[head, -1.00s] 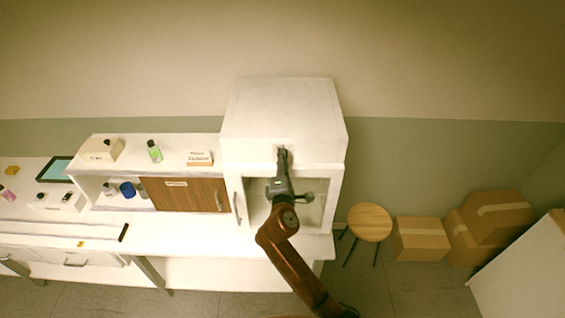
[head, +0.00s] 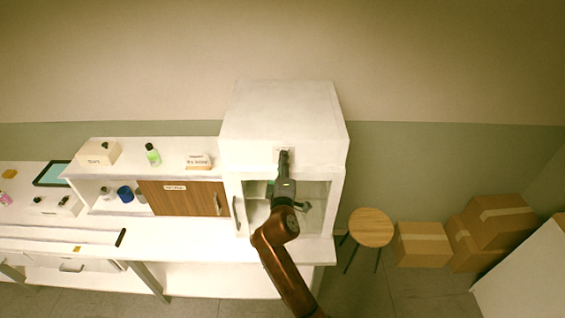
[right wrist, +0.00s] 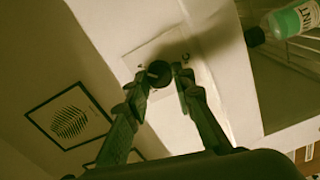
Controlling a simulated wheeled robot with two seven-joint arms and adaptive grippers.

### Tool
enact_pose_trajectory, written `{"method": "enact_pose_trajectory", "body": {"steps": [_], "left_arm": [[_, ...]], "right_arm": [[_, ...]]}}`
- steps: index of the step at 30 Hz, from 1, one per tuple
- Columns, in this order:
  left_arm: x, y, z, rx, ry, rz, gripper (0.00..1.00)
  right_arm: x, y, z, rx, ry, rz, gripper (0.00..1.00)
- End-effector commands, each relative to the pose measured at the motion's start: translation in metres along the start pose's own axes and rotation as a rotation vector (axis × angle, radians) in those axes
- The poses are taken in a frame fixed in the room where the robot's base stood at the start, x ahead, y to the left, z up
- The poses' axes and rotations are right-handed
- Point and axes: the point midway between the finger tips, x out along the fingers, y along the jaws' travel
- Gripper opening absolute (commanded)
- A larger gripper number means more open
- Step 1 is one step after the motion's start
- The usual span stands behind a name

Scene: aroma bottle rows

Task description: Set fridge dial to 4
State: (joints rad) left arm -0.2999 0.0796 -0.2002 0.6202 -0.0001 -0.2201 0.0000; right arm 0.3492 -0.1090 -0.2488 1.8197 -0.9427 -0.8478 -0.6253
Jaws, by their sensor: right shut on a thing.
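The white fridge (head: 280,112) stands at the right end of the counter, with a glass-fronted lower part. My right gripper (head: 284,154) reaches up to the panel above the glass and hides the dial in the head view. In the right wrist view, the dark round dial (right wrist: 158,73) sits on a pale plate (right wrist: 150,52). The fingertips of my right gripper (right wrist: 160,78) are on either side of it, shut on the dial. Its pointer setting is too small and dark to read. My left gripper is not in view.
A wooden sliding door (head: 183,198) and a shelf with bottles are left of the fridge. A green bottle (head: 153,154) stands on the shelf top. A stool (head: 370,228) and cardboard boxes (head: 422,244) are on the floor at right. A green labelled bottle (right wrist: 292,22) shows in the right wrist view.

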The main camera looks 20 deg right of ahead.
Motion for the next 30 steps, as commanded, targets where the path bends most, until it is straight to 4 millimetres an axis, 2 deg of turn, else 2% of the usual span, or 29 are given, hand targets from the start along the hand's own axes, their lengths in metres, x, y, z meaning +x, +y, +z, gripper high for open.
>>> {"method": "enact_pose_trajectory", "body": {"steps": [7, 8, 15, 25, 30], "left_arm": [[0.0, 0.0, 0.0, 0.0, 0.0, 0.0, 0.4], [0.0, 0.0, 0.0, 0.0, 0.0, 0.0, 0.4], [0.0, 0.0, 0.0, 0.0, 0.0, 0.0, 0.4], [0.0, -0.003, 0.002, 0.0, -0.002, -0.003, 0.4], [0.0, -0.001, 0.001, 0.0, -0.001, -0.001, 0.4]], "right_arm": [[0.0, -0.001, 0.001, 0.001, -0.001, -0.003, 0.0], [0.0, -0.001, 0.001, 0.001, -0.001, -0.003, 0.23], [0.0, -0.001, 0.0, 0.0, 0.0, -0.002, 0.4], [0.0, 0.003, -0.001, 0.0, 0.0, 0.0, 0.4], [0.0, 0.026, -0.007, 0.003, 0.003, 0.005, 0.4]]}}
